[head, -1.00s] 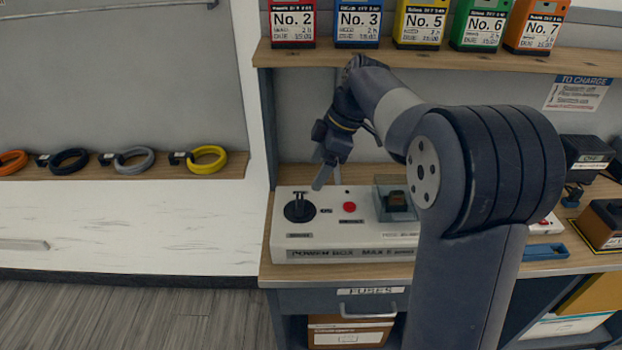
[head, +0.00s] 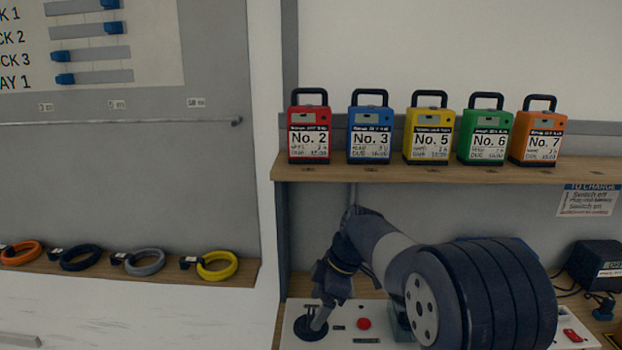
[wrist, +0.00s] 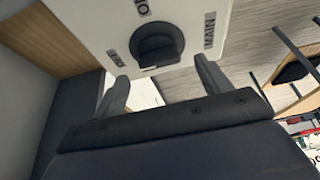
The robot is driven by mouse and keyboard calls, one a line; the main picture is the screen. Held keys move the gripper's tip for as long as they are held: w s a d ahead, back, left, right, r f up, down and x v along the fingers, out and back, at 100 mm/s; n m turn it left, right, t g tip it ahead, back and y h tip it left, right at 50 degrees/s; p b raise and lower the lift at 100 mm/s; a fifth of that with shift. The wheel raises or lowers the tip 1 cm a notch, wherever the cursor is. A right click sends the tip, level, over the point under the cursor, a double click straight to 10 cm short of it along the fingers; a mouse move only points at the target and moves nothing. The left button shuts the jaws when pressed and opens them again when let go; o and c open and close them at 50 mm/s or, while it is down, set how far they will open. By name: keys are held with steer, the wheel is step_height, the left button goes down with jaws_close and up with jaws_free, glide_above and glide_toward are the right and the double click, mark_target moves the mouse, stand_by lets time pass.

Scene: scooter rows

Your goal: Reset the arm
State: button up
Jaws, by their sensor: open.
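My arm reaches over the bench in the head view. My gripper (head: 318,318) points down near the black rotary switch (head: 311,327) on the white power box (head: 345,337). In the wrist view my gripper (wrist: 163,88) shows two fingers spread apart with nothing between them. The black round switch (wrist: 157,46) lies beyond the fingertips on the white box face (wrist: 185,15), apart from them as far as I can tell. A red button (head: 364,323) sits on the box to the right of the switch.
Several numbered battery packs stand on the shelf (head: 400,172) above my arm, including the red No. 2 (head: 309,134). Coiled cables, such as the yellow one (head: 217,266), lie on a left ledge. A dark charger (head: 595,264) is at right.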

mark_target(311, 316)
steer(key=x, duration=0.3)
steer(key=shift+a+f, duration=0.1)
stand_by(0.3)
